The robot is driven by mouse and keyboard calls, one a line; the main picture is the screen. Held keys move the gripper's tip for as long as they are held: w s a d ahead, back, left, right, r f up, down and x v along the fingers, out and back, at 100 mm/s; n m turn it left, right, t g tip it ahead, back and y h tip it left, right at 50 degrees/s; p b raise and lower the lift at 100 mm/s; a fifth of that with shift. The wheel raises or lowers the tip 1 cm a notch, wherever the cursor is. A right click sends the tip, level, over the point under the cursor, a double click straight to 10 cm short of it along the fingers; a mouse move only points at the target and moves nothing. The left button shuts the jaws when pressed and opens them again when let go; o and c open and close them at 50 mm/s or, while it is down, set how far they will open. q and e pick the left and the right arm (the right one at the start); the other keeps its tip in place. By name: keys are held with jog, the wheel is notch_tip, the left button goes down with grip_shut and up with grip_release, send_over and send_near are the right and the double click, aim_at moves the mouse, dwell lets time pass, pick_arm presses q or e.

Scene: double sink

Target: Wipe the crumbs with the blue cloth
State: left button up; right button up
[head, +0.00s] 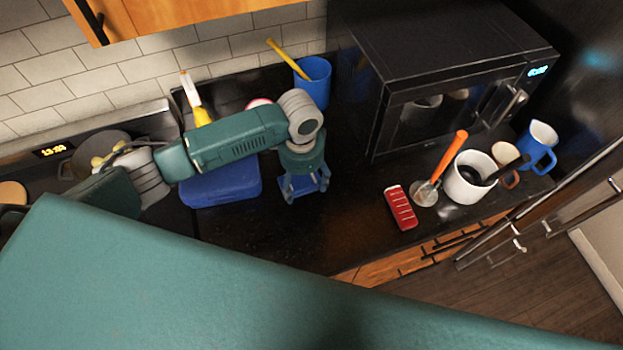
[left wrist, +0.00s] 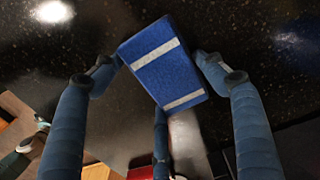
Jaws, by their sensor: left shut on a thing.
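The blue cloth (left wrist: 172,75) is a small, thick block shape with pale stripes in the left wrist view. My left gripper (left wrist: 157,72) is shut on it, with fingers at its left and right sides and another finger below. In the head view, my left gripper (head: 306,193) points down over the dark counter, and a bit of the blue cloth (head: 301,183) shows between its fingers. I cannot tell whether the cloth touches the counter. Crumbs cannot be told apart from the specks of the counter. My right gripper is not in view.
A blue container (head: 225,186) is left of my left gripper. A blue cup (head: 313,82) stands behind it. A black microwave (head: 450,75), a red object (head: 401,208), a white pot (head: 466,182) and a blue mug (head: 537,150) are at right. The dark counter (head: 290,235) in front looks clear.

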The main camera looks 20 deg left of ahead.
pick_arm(q)
jog(key=shift+s+a+f, duration=0.1)
jog(key=shift+s+a, duration=0.4)
jog(key=shift+a, duration=0.25)
jog(key=shift+s+a+r, duration=0.1)
jog(key=shift+s+a, duration=0.4)
jog(key=shift+a, duration=0.25)
jog(key=shift+s+a+f, duration=0.1)
jog(key=shift+s+a, duration=0.4)
jog(key=shift+a, duration=0.25)
jog(key=shift+w+d, duration=0.6)
jog(key=shift+d, duration=0.2)
jog(key=shift+w+d, duration=0.45)
jog(key=shift+d, duration=0.25)
jog(key=shift+w+d, duration=0.65)
jog(key=shift+d, duration=0.3)
jog(key=shift+w+d, duration=0.6)
jog(key=shift+d, duration=0.35)
jog(key=shift+w+d+b, duration=0.25)
jog(key=shift+w+d, duration=0.25)
jog(key=shift+d, duration=0.3)
jog(key=shift+w+d+b, duration=0.2)
jog(key=shift+w+d, duration=0.25)
jog(key=shift+d, duration=0.3)
